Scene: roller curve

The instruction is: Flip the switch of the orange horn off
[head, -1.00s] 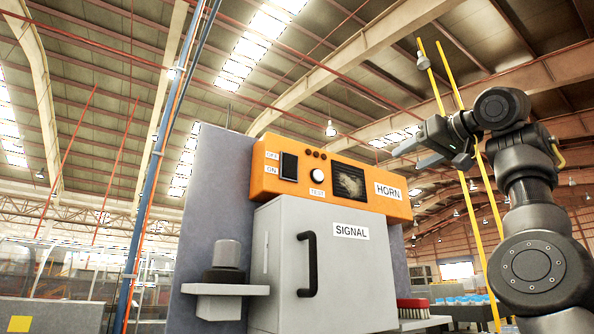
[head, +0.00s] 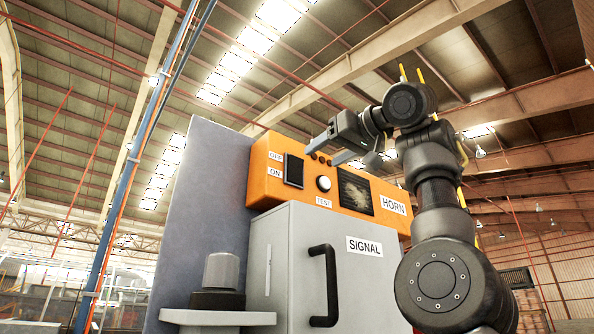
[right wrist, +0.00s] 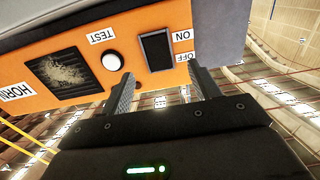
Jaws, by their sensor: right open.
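The orange horn (head: 268,188) is a box on top of a grey cabinet. Its black rocker switch (head: 293,170) sits at the left of its face, beside OFF (upper) and ON (lower) labels; which way it is tipped I cannot tell. My right gripper (head: 327,151) is open and empty, up and to the right of the switch, in front of the horn's top edge. In the right wrist view the picture is upside down; the switch (right wrist: 157,50) shows beyond and between the open fingertips (right wrist: 162,76), apart from them. My left gripper is not in view.
A white TEST button (head: 323,183) and a dark grille (head: 355,191) are right of the switch. Below is the SIGNAL cabinet (head: 300,250) with a black handle (head: 326,285). A grey panel (head: 205,215) stands at left; a shelf (head: 215,318) holds a grey-capped object (head: 220,272).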

